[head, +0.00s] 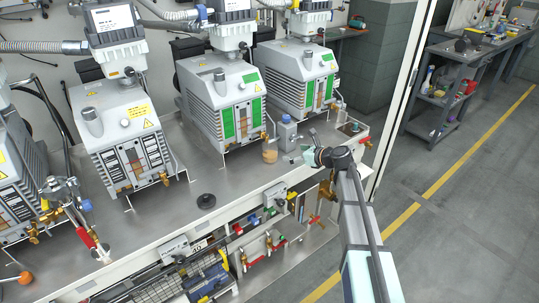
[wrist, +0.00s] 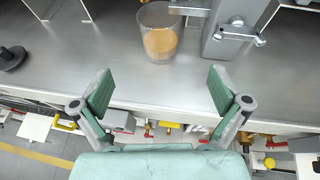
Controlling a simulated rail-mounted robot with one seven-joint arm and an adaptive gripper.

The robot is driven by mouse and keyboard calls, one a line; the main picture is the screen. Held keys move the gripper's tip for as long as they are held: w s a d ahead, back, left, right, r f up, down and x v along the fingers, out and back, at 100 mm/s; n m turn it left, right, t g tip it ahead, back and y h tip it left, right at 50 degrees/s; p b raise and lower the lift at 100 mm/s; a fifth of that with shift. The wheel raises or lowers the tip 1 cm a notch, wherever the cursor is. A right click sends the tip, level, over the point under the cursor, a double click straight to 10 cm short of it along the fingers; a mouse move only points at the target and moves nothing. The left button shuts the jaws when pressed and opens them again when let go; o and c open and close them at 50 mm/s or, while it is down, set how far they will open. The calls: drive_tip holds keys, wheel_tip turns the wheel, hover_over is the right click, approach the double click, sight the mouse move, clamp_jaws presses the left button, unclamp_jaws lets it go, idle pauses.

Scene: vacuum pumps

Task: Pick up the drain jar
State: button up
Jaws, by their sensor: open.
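The drain jar (head: 270,152) is a small clear jar with amber-brown contents. It stands upright on the metal bench, in front of the middle pump's right side. In the wrist view the jar (wrist: 160,42) is near the top centre, beyond the fingertips and roughly in line with the gap between them. My gripper (wrist: 160,90) is open and empty, with its two green fingers spread wide. In the head view my gripper (head: 307,151) is to the right of the jar, near the bench's front edge, apart from the jar.
Grey vacuum pumps (head: 222,105) line the back of the bench. A black round knob-like part (head: 206,201) sits to the left. The bench (head: 165,222) between is mostly clear.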

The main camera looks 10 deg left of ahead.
sight(270, 150)
drive_tip(key=p+x, duration=0.1)
drive_tip(key=x, duration=1.3)
drive_tip(key=shift+a+f+p, duration=0.15)
drive_tip(key=shift+f+p, duration=0.1)
drive_tip(key=shift+p, duration=0.05)
drive_tip(key=c, duration=1.5)
drive_tip(key=shift+r, duration=0.1)
